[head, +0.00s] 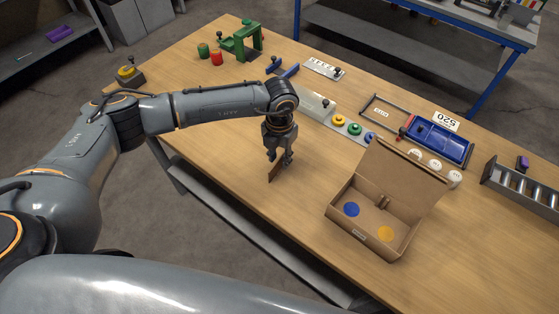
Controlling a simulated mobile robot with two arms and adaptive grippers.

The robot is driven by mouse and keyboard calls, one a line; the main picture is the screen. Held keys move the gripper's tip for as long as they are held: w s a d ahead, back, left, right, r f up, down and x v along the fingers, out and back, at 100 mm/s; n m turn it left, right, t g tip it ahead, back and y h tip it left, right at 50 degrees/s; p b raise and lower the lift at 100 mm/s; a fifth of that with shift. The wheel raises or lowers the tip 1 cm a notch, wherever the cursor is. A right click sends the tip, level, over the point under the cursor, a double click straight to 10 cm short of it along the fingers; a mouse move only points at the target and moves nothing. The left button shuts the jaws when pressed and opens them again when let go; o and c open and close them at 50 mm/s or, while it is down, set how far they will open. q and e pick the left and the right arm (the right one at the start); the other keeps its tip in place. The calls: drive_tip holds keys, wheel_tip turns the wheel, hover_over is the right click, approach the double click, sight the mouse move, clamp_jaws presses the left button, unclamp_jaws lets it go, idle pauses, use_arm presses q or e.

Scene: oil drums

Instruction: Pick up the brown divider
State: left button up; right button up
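The brown divider (275,173) is a small, thin upright panel near the front-left edge of the wooden table. My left gripper (279,160) points down over it, and its fingers appear shut on the divider's upper part. The fingers hide some of the panel. Whether its lower edge touches the table is hard to tell. My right gripper is not in view.
An open cardboard box (346,226) with a blue disc (351,209) and a yellow disc (385,233) stands to the right. Behind are a strip of coloured buttons (340,121), a blue tray (438,143) and a green fixture (243,40). Bare tabletop lies left of the gripper.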

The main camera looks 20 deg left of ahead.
sight(279, 165)
use_arm(q)
drive_tip(key=shift+f, duration=1.25)
drive_tip(key=shift+f, duration=0.25)
drive_tip(key=shift+c, duration=0.4)
clamp_jaws()
